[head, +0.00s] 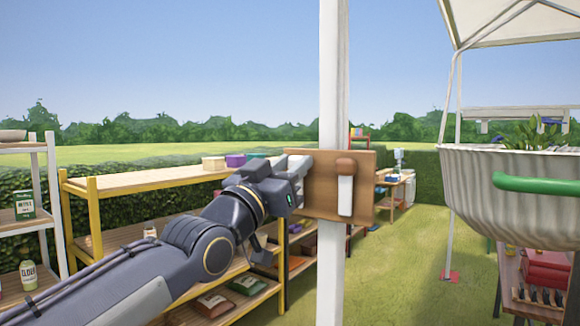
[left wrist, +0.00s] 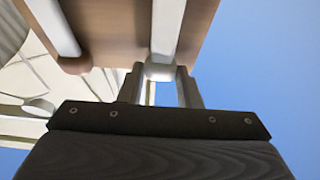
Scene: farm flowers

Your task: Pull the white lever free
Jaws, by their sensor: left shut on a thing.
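A brown wooden board (head: 322,210) is fixed on a tall white post. On it is a white bar with a brown knob (head: 346,167) at its top; this brown knob also shows in the wrist view (left wrist: 74,65). My left gripper (head: 297,170) is at the board's left part. In the left wrist view, a second white bar, the white lever (left wrist: 167,30), has a pale end cap. My left gripper's fingers (left wrist: 160,76) are shut on that pale end, one on each side. In the head view my gripper and wrist largely hide this lever. My right gripper is not in view.
A yellow-framed wooden shelf (head: 130,183) with packets stands behind my left arm. A white rack (head: 50,190) is at the far left. A large ribbed tub (head: 510,210) with a green handle is at the right. Grass lies open between post and tub.

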